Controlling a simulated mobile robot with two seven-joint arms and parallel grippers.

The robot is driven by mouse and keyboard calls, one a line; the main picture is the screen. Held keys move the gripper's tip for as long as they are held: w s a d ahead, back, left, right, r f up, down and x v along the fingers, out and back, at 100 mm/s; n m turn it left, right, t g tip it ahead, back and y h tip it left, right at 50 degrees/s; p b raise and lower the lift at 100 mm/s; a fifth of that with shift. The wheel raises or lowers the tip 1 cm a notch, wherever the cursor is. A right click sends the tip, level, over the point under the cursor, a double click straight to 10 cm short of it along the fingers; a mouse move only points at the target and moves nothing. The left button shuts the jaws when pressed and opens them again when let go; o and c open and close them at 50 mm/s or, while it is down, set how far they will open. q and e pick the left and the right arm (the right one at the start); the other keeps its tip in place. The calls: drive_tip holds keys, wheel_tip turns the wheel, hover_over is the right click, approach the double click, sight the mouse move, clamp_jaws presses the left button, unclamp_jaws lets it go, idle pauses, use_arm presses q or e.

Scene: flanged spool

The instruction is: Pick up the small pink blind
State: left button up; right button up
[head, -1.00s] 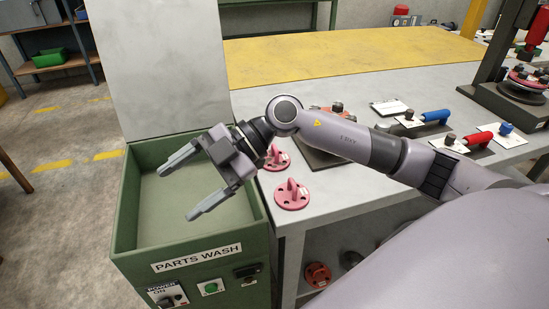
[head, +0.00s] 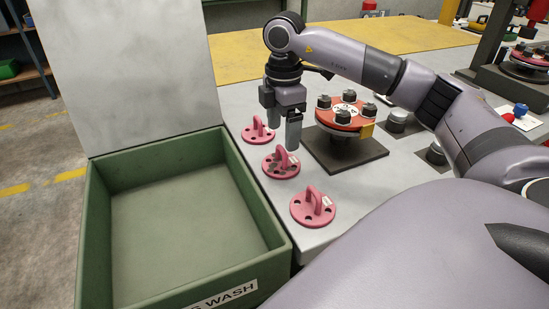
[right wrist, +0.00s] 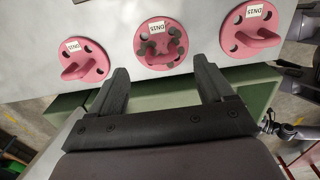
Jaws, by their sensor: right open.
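Three small pink blinds, each a round disc with a raised handle, stand in a row at the bench's left edge: far (head: 258,132), middle (head: 275,170) and near (head: 313,210). The middle one has dark patches; it also shows at the centre of the right wrist view (right wrist: 160,45), between the two others, with a DN25 tag. My right gripper (head: 282,137) points down above the far and middle blinds, open and empty. In the right wrist view its fingers (right wrist: 161,72) are spread on either side of the middle blind's line, apart from it. My left gripper is not in view.
The green parts wash basin (head: 270,222) with raised lid (head: 130,75) stands left of the bench. A red flanged spool (head: 340,114) on a dark plate (head: 362,155) sits right of the blinds. Round grey parts (head: 397,122) lie further right.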

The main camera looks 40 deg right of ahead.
sight(282, 147)
wheel_tip(282, 147, down, 6)
drive_tip(key=shift+a+r, duration=0.1)
drive_tip(key=c, duration=1.1)
